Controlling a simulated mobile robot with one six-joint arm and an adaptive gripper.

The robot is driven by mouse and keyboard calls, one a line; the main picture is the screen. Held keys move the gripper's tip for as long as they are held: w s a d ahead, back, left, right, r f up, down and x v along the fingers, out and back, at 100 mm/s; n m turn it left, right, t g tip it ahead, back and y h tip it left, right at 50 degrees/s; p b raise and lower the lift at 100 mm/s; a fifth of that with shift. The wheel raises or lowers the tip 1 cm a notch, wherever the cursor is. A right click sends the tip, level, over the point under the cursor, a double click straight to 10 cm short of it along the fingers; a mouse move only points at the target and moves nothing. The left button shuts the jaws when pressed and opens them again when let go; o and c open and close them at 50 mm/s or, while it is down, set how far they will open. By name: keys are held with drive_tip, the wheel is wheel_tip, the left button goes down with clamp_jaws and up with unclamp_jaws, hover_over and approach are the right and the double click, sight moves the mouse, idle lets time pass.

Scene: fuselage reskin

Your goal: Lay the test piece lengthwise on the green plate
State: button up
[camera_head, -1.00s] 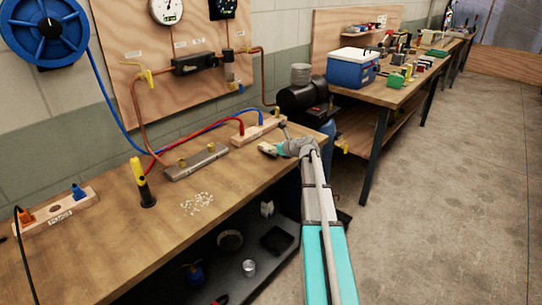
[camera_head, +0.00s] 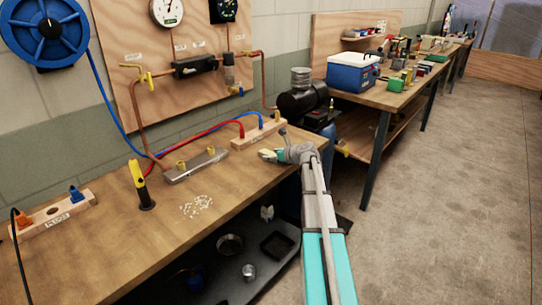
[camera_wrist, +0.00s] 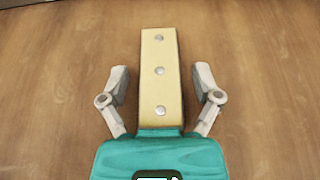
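The test piece appears to be the pale yellow bar (camera_wrist: 160,75) with several round silver rivets along it, seen in the wrist view. It points away from my gripper, over the wooden bench top, its near end meeting the teal palm in the picture. My gripper (camera_wrist: 161,78) is open, one finger on each side of the bar with a visible gap to both. In the head view my gripper (camera_head: 268,156) is low at the bench's right end, and the bar is too small there to make out clearly. I cannot pick out the green plate for certain.
The wooden workbench (camera_head: 120,235) carries a wooden block with hoses (camera_head: 258,134), a metal manifold (camera_head: 197,165), a yellow-and-black tool (camera_head: 139,185) and scattered small white pieces (camera_head: 196,206). A second bench beyond holds a blue cooler (camera_head: 352,73) and green items. The floor at right is clear.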

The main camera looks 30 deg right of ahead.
drive_tip(key=shift+r, duration=0.1)
idle(0.3)
drive_tip(key=shift+r, duration=0.15)
drive_tip(key=p+v, duration=0.4)
drive_tip(key=v, duration=0.8)
drive_tip(key=shift+p, duration=0.4)
